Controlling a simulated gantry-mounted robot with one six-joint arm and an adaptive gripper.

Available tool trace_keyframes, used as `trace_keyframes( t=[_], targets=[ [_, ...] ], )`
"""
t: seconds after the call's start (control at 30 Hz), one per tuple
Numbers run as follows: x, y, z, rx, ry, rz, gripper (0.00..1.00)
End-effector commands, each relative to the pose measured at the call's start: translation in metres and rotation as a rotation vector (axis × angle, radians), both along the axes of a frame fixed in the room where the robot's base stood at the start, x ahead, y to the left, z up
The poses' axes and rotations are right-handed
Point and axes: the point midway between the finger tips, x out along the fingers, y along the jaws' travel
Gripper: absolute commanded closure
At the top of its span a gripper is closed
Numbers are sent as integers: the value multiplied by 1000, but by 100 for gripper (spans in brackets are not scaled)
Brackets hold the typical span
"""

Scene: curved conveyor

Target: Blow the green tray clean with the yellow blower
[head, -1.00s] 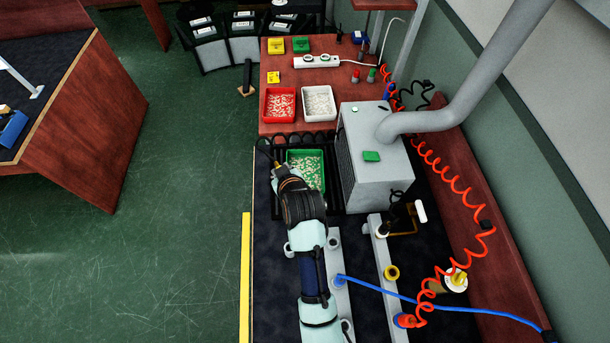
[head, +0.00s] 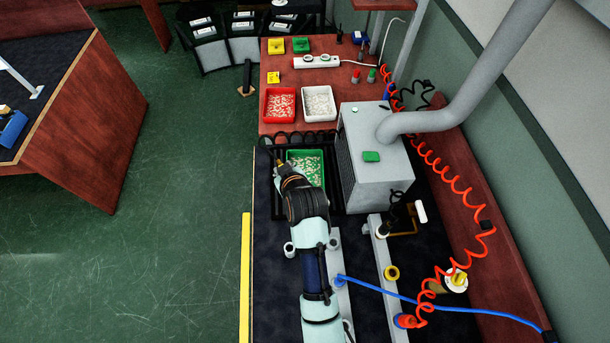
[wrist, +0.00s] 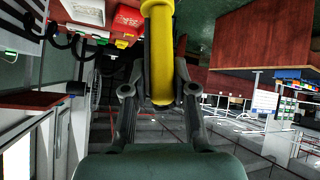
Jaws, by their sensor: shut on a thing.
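The green tray (head: 291,153) stands on the dark roller conveyor left of the grey machine, with many small pale bits in it. My wrist covers its near left part in the head view. The yellow blower (wrist: 158,45) is upright in the middle of the wrist view, and its upper end runs out of the frame. My gripper (wrist: 160,92) is shut on it, one finger on each side. In the head view the gripper is at the left edge of the green tray, mostly hidden by my arm. The blower's nozzle is not clearly visible.
A red tray (head: 265,105) and a white tray (head: 335,105) with bits stand on the red-brown table beyond. The grey machine (head: 375,165) with its pipe stands close on the right. A coiled red hose (head: 455,180) runs along the right wall. Open floor lies left.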

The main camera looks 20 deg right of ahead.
Motion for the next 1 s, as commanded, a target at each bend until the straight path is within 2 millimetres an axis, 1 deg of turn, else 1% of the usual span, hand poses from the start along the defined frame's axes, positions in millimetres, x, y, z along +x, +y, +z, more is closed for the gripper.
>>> trace_keyframes(
  t=[0.23, 0.8, 1.0],
  targets=[
    [-1, -5, 1, 0, -1, -1, 100],
    [-12, -36, 1, 0, -1, -1, 100],
    [-12, -37, 0, 0, -1, -1, 100]
  ],
)
